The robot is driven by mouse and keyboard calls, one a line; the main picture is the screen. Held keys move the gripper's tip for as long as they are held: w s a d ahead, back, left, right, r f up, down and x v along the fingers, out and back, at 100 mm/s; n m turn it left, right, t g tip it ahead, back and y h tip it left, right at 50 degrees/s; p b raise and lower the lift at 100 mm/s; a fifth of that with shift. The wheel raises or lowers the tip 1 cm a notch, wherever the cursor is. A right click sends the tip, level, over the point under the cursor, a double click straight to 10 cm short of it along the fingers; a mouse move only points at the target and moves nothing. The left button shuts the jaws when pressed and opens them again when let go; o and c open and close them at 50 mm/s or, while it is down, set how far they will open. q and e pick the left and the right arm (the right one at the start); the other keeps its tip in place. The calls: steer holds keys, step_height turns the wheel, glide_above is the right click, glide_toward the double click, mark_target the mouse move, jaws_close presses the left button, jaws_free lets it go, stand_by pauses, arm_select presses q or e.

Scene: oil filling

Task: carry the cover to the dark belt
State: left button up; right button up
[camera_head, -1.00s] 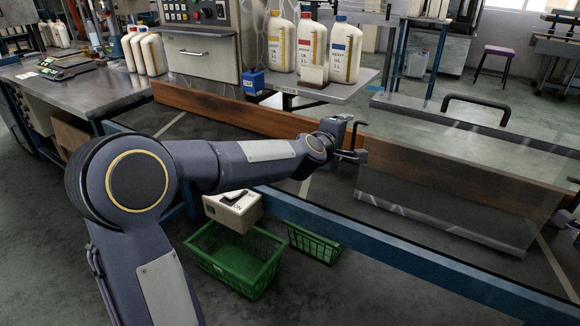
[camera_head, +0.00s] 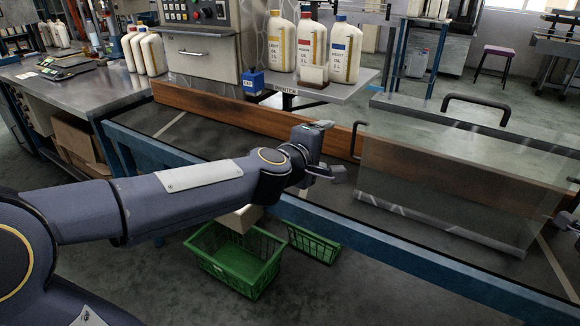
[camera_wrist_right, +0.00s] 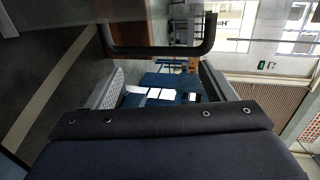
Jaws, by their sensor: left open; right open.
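The cover (camera_head: 455,165) is a clear, box-like panel with a pale lower edge, at the right of the head view. It has a black handle (camera_head: 476,99) on top and a smaller black one (camera_head: 355,139) on its left side. My left gripper (camera_head: 329,150) is open and empty, just left of that side handle and apart from it. My right gripper (camera_wrist_right: 163,82) is open in the right wrist view. A black bar handle (camera_wrist_right: 160,50) lies beyond its fingertips, with nothing visibly gripped.
A brown wooden rail (camera_head: 225,112) and a blue beam (camera_head: 400,238) run along the line. Oil bottles (camera_head: 311,48) and a small blue box (camera_head: 253,84) stand on a grey shelf behind. Green baskets (camera_head: 238,262) sit on the floor below the beam.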

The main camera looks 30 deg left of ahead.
steer(key=v, duration=1.1)
steer(key=shift+s, duration=0.25)
steer(key=shift+r, duration=0.1)
